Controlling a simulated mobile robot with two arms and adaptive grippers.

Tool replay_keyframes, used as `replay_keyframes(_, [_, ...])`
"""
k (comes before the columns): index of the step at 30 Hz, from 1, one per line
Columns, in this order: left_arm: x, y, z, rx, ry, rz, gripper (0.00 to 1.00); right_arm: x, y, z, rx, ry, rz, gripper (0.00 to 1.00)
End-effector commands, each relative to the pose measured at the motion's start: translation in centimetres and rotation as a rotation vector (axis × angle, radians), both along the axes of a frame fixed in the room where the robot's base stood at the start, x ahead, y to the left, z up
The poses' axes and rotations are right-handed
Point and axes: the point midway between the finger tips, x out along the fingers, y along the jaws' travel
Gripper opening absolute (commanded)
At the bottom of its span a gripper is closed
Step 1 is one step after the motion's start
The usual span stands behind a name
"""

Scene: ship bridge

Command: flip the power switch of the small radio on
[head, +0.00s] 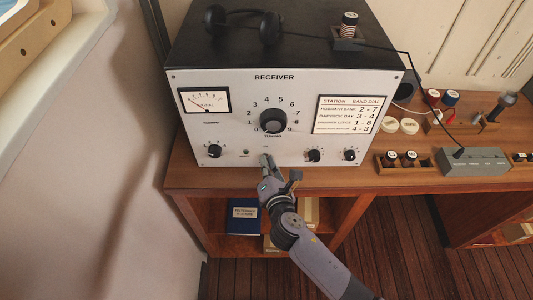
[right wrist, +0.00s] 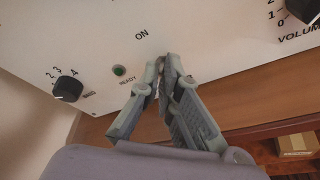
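The radio is a box with a black top and a white front panel marked RECEIVER (head: 230,130); its panel also fills the upper part of the right wrist view (right wrist: 200,35). My right gripper (head: 266,158) is at the panel's lower edge, below the tuning knob (head: 273,121). In the right wrist view my right gripper (right wrist: 163,62) has its fingertips together, just below the word ON. The power switch is not visible; the fingertips cover the spot under that word. A small green READY lamp (right wrist: 119,71) is left of the fingertips. My left gripper is not in view.
Knobs flank the gripper on the panel: one at left (head: 214,151), one at right (head: 313,155). The receiver stands on a wooden desk (head: 365,177). Headphones (head: 243,24) lie on top. A grey box (head: 473,161) is at right. A blue book (head: 243,215) is on the shelf below.

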Motion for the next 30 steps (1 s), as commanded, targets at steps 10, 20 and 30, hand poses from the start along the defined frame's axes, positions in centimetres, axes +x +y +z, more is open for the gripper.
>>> replay_keyframes(10, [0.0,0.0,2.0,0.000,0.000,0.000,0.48,0.1,-0.3,0.5,-0.007,0.190,-0.003,0.00])
replay_keyframes(20, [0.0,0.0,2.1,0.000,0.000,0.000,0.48,0.2,-0.2,0.6,-0.005,0.287,-0.003,0.00])
replay_keyframes(30, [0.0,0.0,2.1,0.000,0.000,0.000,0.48,0.2,-0.2,0.5,-0.004,0.301,-0.005,0.00])
